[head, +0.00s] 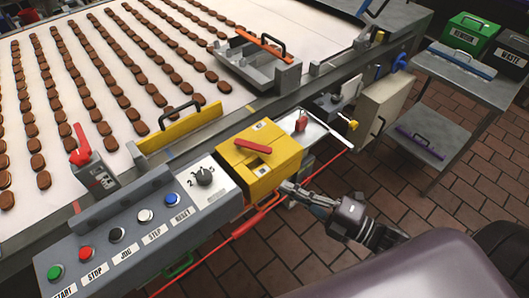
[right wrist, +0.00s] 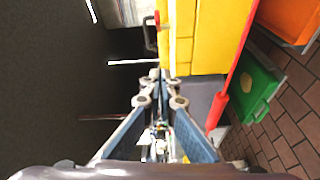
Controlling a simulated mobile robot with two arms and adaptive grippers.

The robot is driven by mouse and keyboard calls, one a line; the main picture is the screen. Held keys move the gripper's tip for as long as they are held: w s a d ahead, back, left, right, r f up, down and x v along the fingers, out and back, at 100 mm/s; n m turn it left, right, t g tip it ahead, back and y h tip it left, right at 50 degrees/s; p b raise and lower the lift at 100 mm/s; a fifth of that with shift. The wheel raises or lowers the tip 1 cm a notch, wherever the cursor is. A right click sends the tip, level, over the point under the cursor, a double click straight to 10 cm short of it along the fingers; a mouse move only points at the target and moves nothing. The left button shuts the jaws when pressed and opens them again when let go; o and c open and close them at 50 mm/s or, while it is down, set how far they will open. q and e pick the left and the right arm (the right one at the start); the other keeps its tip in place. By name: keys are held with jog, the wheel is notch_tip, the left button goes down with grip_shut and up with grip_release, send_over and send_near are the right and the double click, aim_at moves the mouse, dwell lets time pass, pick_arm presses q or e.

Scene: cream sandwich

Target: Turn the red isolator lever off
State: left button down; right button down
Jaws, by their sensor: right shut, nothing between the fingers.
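A yellow box (head: 260,175) stands at the right end of the grey control panel. A red lever (head: 252,146) lies across its top face, between small white labels that I cannot read clearly. My right gripper (head: 286,188) is shut and empty, close beside the box's lower right side and below the lever. In the right wrist view the shut fingertips (right wrist: 161,74) are near the yellow box (right wrist: 205,40); I cannot tell if they touch. The lever cannot be made out for sure there. My left gripper is out of view.
A red padlock (head: 301,122) sits on a pale tray behind the box. A red cord (head: 245,228) runs along the front. Another red lever (head: 79,145) stands on a grey block at left. The panel (head: 120,225) has buttons and a dial.

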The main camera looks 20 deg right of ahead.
aim_at(266, 165)
jog(key=shift+n+h, duration=0.3)
jog(key=shift+n, duration=0.3)
jog(key=p+x, duration=0.1)
jog(key=x, duration=0.4)
jog(key=p+x, duration=0.1)
jog(key=x, duration=0.2)
jog(key=shift+w+a+r+p, duration=0.1)
jog(key=shift+w+r+p, duration=0.2)
jog(key=shift+w+r, duration=0.1)
jog(key=w, duration=0.1)
jog(key=w+d+p, duration=0.1)
jog(key=shift+w+d+f, duration=0.15)
jog(key=shift+w+d, duration=0.05)
jog(key=shift+w, duration=0.15)
jog(key=shift+w+d+f, duration=0.1)
jog(key=shift+w+d, duration=0.3)
